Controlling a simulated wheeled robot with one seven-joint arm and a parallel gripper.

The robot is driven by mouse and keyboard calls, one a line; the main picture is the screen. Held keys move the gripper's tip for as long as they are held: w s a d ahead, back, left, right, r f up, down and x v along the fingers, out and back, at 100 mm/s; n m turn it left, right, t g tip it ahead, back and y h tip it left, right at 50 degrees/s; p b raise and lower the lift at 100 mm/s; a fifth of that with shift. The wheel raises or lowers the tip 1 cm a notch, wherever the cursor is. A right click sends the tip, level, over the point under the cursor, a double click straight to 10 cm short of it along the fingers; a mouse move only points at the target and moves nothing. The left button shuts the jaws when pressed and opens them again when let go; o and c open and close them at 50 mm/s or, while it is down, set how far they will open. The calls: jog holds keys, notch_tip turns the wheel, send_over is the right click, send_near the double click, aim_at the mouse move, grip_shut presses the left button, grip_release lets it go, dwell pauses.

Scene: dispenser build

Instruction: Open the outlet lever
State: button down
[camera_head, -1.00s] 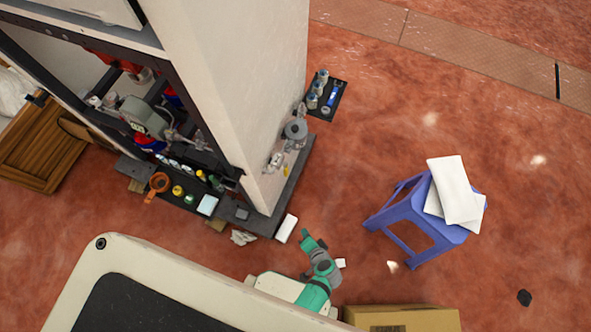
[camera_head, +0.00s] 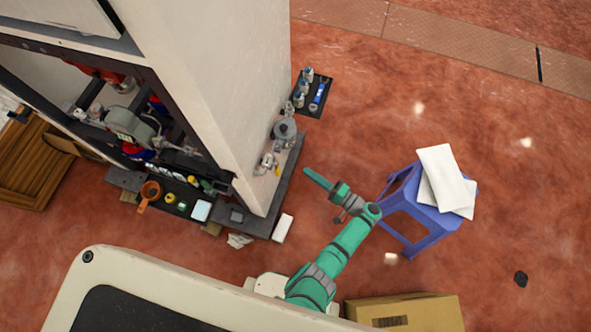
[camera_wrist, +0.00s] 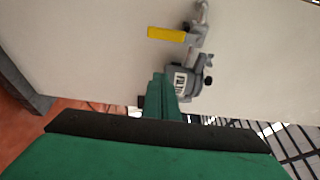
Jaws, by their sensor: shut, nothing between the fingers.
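The dispenser cabinet's pale side wall (camera_head: 215,90) carries grey pipe fittings low down. The outlet lever is a yellow flat bar (camera_wrist: 167,34) joined to a grey pipe fitting in the wrist view. In the head view the yellow part (camera_head: 278,171) is tiny, beside the grey fittings. My green gripper (camera_head: 308,172) reaches toward that wall from the right, with a visible gap to the fittings. In the wrist view its fingers (camera_wrist: 161,84) are together, empty, and overlap the edge of a grey meter-like body (camera_wrist: 183,84) below the lever. Contact there cannot be told.
A blue stool (camera_head: 411,215) with white sheets stands right of my arm. A cardboard box (camera_head: 405,311) is at the bottom. A dark tray (camera_head: 313,94) with small bottles sits behind the cabinet corner. A dark ledge (camera_head: 285,185) runs along the wall's foot. Open red floor lies right.

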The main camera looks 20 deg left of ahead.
aim_at(277, 169)
jog(key=a, duration=0.9)
jog(key=shift+s, duration=0.3)
jog(key=shift+a+f, duration=0.1)
